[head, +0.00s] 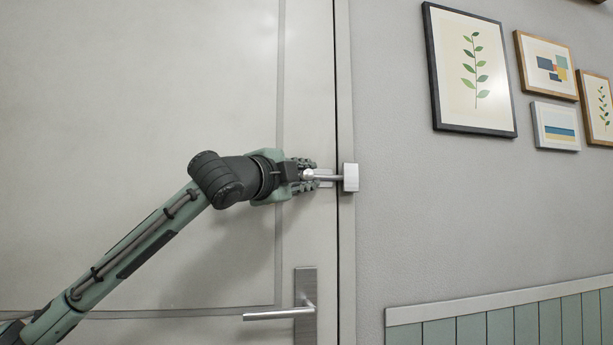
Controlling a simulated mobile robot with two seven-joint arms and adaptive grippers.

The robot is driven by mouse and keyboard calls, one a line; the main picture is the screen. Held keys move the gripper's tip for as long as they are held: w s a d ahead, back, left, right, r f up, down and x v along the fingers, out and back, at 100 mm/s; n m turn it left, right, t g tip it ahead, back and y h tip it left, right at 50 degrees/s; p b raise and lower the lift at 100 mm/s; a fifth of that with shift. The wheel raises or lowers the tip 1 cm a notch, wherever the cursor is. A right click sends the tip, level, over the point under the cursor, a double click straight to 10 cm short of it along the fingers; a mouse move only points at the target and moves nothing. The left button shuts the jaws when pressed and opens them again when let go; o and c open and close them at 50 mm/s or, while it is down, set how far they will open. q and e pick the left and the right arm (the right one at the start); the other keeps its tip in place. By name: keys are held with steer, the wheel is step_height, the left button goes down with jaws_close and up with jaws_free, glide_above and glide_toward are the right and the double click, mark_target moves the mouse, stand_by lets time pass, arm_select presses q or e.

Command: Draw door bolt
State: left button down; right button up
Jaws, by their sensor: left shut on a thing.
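The door (140,90) is pale grey and fills the left half of the head view; it looks closed against its frame. A silver bolt rod (327,178) crosses from the door over the gap to a metal keeper block (351,177) on the frame. My left gripper (308,174) comes in from the left at bolt height and is shut on the bolt's round knob (308,174). The fingers partly hide the bolt's mount plate. My right gripper is not in view.
A silver lever handle (280,314) sits on the door below the bolt. Framed pictures (470,72) hang on the grey wall at the right. Green panelling (500,322) with a pale rail covers the lower wall. The space before the wall looks clear.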

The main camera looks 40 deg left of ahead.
arm_select(q)
steer(key=shift+a, duration=0.1)
steer(key=s+a, duration=0.2)
steer(key=s, duration=0.1)
steer(key=shift+a, duration=0.2)
steer(key=c, duration=1.4)
jaws_free()
steer(key=shift+o, duration=0.2)
steer(key=s+d+f, duration=0.1)
steer(key=s, duration=1)
steer(key=shift+s+f, duration=0.35)
steer(key=shift+s, duration=0.05)
